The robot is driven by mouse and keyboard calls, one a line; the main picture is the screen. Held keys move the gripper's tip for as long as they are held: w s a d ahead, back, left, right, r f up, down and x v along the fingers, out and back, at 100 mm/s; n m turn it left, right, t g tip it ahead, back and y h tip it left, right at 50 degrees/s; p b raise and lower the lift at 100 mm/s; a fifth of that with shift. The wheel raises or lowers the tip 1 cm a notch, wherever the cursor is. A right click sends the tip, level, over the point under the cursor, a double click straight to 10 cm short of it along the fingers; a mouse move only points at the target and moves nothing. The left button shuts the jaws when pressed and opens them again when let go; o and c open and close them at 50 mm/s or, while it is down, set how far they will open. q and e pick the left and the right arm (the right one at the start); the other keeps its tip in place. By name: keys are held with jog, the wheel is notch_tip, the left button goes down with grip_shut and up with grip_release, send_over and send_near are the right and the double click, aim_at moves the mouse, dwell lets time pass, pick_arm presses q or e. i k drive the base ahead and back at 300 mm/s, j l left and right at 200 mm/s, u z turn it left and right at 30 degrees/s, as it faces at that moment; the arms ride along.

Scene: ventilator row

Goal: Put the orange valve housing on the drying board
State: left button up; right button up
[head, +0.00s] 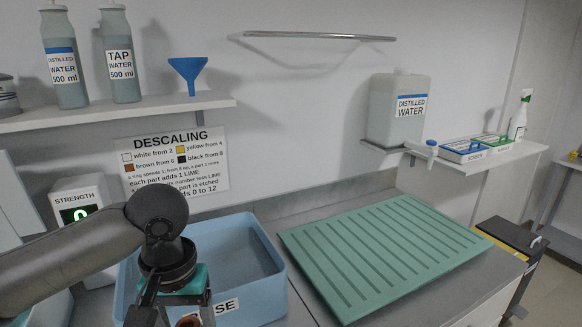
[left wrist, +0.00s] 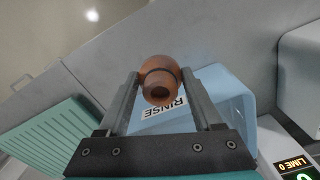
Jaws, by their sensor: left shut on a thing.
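The orange valve housing (left wrist: 160,82) is a rounded, brownish-orange piece with a dark ring and a round opening. It sits between the fingertips of my left gripper (left wrist: 161,76) in the left wrist view. In the head view only a small part of the housing (head: 188,321) shows at the bottom edge, below my left gripper (head: 180,314), over the front of the blue rinse basin. The drying board (head: 385,255) is a green, ridged slab on the counter to the right of the basin. It also shows at the left in the left wrist view (left wrist: 50,135). My right gripper is not in view.
The blue rinse basin (head: 240,240) stands left of the board. A strength display (head: 82,200) stands behind it at left. Shelves hold bottles and a blue funnel (head: 188,70). A distilled water tank (head: 398,110) stands above the board's far side. The board's surface is clear.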

aim_at(400, 250)
jog(key=i+l+z, duration=0.4)
jog(key=i+l, duration=0.15)
jog(key=l, duration=0.3)
jog(key=i+l+z, duration=0.4)
jog(key=i+l, duration=0.25)
